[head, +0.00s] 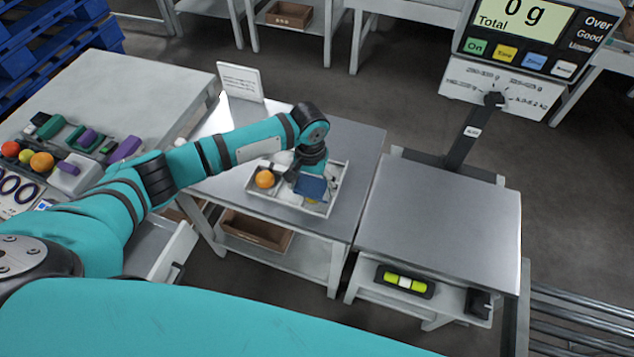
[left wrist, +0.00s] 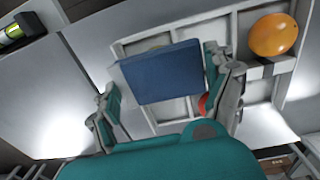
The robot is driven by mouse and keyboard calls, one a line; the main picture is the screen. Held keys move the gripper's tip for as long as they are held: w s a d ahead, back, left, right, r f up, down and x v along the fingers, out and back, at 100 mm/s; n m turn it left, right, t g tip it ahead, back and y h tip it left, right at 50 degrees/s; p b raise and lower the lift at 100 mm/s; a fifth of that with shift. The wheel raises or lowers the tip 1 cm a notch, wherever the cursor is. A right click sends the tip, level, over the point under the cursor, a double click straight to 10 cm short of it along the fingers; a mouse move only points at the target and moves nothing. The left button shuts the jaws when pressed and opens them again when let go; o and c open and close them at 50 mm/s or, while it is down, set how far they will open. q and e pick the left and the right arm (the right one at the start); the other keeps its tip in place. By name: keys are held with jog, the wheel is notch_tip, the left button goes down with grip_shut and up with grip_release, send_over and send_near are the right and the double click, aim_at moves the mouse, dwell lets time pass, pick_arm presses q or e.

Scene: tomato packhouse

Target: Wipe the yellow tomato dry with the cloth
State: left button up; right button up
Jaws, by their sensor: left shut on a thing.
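My left gripper (head: 309,172) is over the divided white tray (head: 328,206) and shut on the dark blue cloth (head: 311,187). In the left wrist view the cloth (left wrist: 160,72) sits as a folded pad between the two fingers. A small yellow patch (head: 312,201), seemingly the yellow tomato, shows at the cloth's lower edge. The cloth hides most of it, and I cannot tell whether they touch. An orange tomato (head: 265,179) lies in the tray's left compartment and shows in the left wrist view (left wrist: 272,35). My right gripper is not in view.
A sign (head: 240,83) stands at the table's back left. A scale (head: 440,215) with its display reading 0 g is to the right. A bench with several coloured items (head: 125,149) is at left. The table (head: 352,150) is bare right of the tray.

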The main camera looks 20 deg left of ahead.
pick_arm(q)
jog(key=shift+s+d+f, duration=0.15)
jog(key=shift+f, duration=0.05)
jog(key=shift+d+p, duration=0.45)
jog(key=shift+d, duration=0.6)
jog(key=shift+a, duration=0.1)
jog(key=shift+a+p, duration=0.6)
jog(key=shift+a, duration=0.6)
jog(key=shift+d, duration=0.15)
jog(key=shift+d+p, duration=0.35)
jog(key=shift+d, duration=0.8)
